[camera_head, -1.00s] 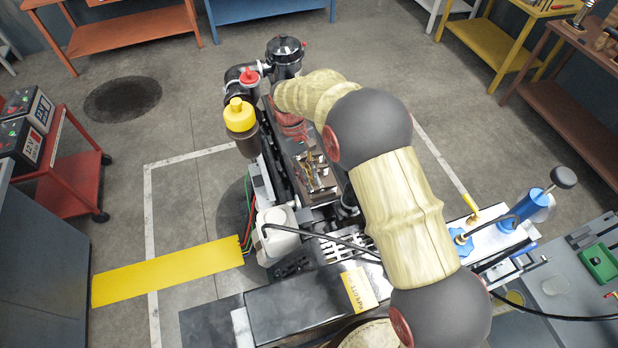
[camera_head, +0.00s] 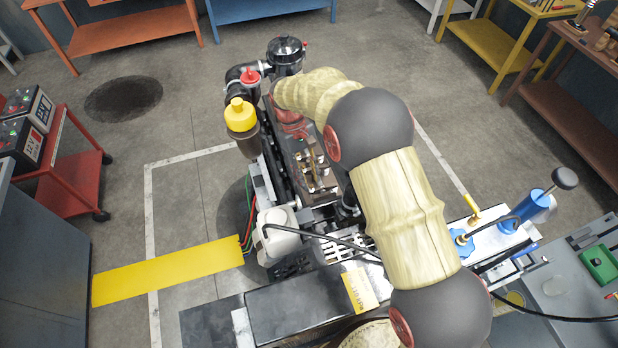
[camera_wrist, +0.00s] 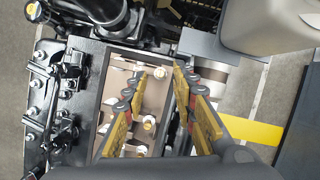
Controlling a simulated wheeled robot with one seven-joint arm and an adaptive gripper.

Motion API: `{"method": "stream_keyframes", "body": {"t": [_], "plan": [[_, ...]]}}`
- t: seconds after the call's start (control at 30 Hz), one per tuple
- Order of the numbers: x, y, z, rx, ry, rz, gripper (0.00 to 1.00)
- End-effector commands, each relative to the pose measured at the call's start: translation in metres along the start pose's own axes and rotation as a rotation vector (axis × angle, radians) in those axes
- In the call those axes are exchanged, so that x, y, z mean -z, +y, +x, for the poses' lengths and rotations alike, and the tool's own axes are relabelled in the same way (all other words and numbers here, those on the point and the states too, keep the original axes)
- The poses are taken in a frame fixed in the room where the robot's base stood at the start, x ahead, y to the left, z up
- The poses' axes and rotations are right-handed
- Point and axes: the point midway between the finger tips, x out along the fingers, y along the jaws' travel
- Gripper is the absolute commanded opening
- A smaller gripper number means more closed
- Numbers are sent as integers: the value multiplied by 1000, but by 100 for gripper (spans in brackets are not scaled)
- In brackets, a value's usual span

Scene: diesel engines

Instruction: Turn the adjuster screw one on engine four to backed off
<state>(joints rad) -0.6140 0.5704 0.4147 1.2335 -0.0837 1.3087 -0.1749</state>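The engine fills the middle of the head view, with an open long bay (camera_wrist: 118,93) in its top in the wrist view. Several small pale and brass screw-like heads (camera_wrist: 149,123) stand in the bay. I cannot tell which is adjuster screw one. My gripper (camera_wrist: 171,70) hangs over the bay, its two gold-and-dark fingers apart with a narrow gap at the tips and nothing visible between them. Whether a tip touches anything is unclear.
A yellow-capped filter (camera_head: 240,116) and a black cylinder (camera_head: 286,52) rise at the engine's far end. A white bottle (camera_head: 277,236) and black cable lie nearer. A red cart (camera_head: 73,170) stands left; a grey bench (camera_head: 560,285) stands right. Floor beyond the engine is clear.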

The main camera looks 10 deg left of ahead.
Motion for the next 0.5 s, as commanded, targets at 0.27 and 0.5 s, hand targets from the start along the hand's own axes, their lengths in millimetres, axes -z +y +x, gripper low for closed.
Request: {"method": "stream_keyframes", "body": {"t": [0.27,0.5], "plan": [[2,0,-53,-1,5,0,27],[2,0,-94,0,3,0,27]]}}
